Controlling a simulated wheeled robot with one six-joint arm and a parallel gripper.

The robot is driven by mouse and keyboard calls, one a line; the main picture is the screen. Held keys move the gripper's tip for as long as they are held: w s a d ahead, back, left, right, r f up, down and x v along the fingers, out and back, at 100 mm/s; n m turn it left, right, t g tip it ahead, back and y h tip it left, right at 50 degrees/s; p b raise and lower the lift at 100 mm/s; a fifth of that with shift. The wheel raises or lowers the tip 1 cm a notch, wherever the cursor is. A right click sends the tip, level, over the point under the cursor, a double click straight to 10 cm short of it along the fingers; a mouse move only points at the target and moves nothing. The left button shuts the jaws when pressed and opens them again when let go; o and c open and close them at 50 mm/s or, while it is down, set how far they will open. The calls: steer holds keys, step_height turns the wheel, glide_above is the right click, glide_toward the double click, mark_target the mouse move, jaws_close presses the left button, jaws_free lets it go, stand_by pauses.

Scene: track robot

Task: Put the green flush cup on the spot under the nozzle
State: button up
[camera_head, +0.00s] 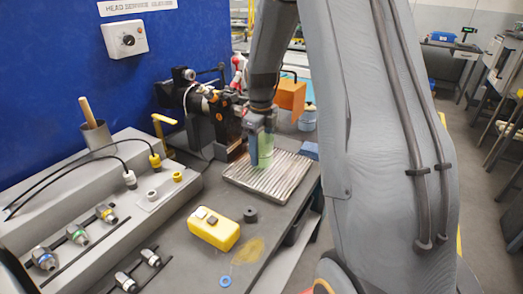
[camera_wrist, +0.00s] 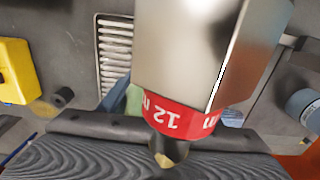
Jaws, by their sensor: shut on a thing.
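My gripper (camera_head: 259,138) is shut on the pale green flush cup (camera_head: 265,157), which looks upright over the far part of a ribbed metal grate (camera_head: 247,181). I cannot tell whether the cup touches the grate. In the wrist view only a sliver of the green cup (camera_wrist: 134,99) shows. A metal nozzle body (camera_wrist: 195,50) with a red band marked 12 and a brass tip fills the middle of that view and hides most of the cup. The nozzle cannot be clearly made out in the head view. The spot under it is hidden.
A black machine (camera_head: 190,94) stands left of my gripper, and an orange box (camera_head: 291,96) and blue-grey jar (camera_head: 307,119) stand behind it. A yellow box (camera_head: 214,229) and dark ring (camera_head: 250,214) lie in front of the grate. A grey fittings rack (camera_head: 95,200) fills the left.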

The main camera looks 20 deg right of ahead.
steer(key=shift+f, duration=0.25)
steer(key=shift+f, duration=0.2)
steer(key=o, duration=1)
steer(key=shift+o, duration=0.2)
steer(key=shift+r, duration=0.1)
step_height(320, 180, up, 12)
steer(key=b, duration=0.3)
steer(key=shift+s, duration=0.1)
